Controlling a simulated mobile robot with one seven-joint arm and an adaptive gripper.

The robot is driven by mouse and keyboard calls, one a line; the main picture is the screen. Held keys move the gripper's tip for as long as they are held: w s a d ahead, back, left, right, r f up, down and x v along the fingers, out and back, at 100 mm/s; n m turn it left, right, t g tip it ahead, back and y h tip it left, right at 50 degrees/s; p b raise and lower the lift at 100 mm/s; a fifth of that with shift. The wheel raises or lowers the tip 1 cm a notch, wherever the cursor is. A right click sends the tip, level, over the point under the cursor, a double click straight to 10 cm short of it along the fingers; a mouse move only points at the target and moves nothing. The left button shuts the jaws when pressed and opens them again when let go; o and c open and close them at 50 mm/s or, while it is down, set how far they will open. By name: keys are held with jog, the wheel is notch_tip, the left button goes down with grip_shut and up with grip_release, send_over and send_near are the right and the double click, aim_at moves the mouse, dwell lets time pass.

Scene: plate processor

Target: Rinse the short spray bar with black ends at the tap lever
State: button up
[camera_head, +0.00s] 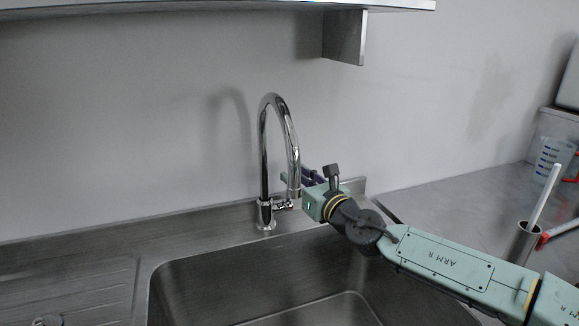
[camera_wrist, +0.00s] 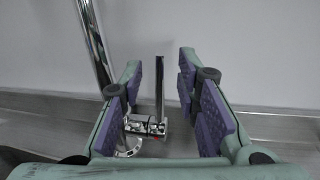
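The chrome tap (camera_head: 264,165) with its curved spout stands at the sink's back edge. Its lever (camera_head: 283,205) sits low on the tap's right side, and in the wrist view an upright metal lever (camera_wrist: 159,88) rises from the valve. My gripper (camera_head: 300,180) is beside the tap, to the right of the spout, partly hidden behind its own wrist. In the wrist view my gripper (camera_wrist: 165,105) is open, with the lever showing between its purple pads, apart from both. I cannot make out the spray bar with black ends in either view.
The steel sink basin (camera_head: 265,285) lies below my arm, with a ribbed drainboard (camera_head: 70,285) to the left. At right, a metal cup (camera_head: 524,243) holds a white stick (camera_head: 545,195), near a clear container (camera_head: 553,158). A shelf (camera_head: 200,8) hangs above.

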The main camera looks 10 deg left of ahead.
aim_at(290, 198)
jog(key=shift+p+x, duration=0.35)
jog(key=shift+x, duration=1.2)
grip_shut()
